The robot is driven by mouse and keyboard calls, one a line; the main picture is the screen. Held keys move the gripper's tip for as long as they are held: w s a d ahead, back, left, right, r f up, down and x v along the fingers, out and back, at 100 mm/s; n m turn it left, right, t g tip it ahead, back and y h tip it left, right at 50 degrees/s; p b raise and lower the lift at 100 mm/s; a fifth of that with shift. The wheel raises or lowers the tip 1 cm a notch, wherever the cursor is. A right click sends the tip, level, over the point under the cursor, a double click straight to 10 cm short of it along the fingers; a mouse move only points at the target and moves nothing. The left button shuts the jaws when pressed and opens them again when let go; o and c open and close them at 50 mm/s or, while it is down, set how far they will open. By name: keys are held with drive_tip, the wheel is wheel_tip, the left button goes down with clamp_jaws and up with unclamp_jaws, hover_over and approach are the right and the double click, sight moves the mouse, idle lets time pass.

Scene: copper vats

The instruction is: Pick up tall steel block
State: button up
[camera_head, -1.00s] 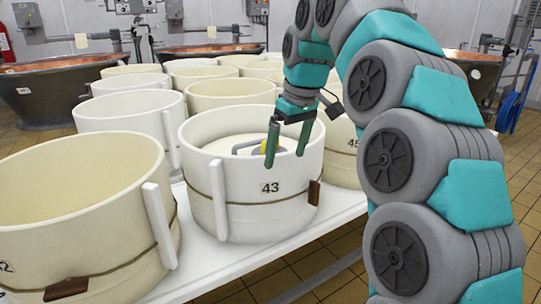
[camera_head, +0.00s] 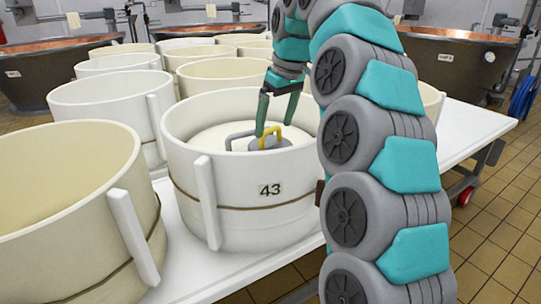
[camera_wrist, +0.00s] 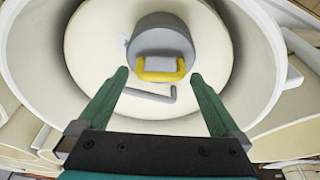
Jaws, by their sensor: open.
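The steel block (camera_wrist: 160,33) is a grey cylinder with a yellow handle (camera_wrist: 161,70) on its side or top facing my camera. It sits inside the white round mould marked 43 (camera_head: 240,206), on a pale disc (camera_wrist: 93,45). My gripper (camera_wrist: 160,84) is open and empty. Its green fingers (camera_head: 276,118) point down into the mould, apart from the block in the wrist view, one to each side of the handle.
Several other cream moulds stand close by on the white table (camera_head: 190,284), with one large mould (camera_head: 68,250) at the front left. Copper vats (camera_head: 455,66) stand behind. The mould's wall surrounds my fingers.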

sight(272, 130)
drive_tip(key=shift+x, duration=1.8)
drive_tip(key=shift+r, duration=0.1)
clamp_jaws()
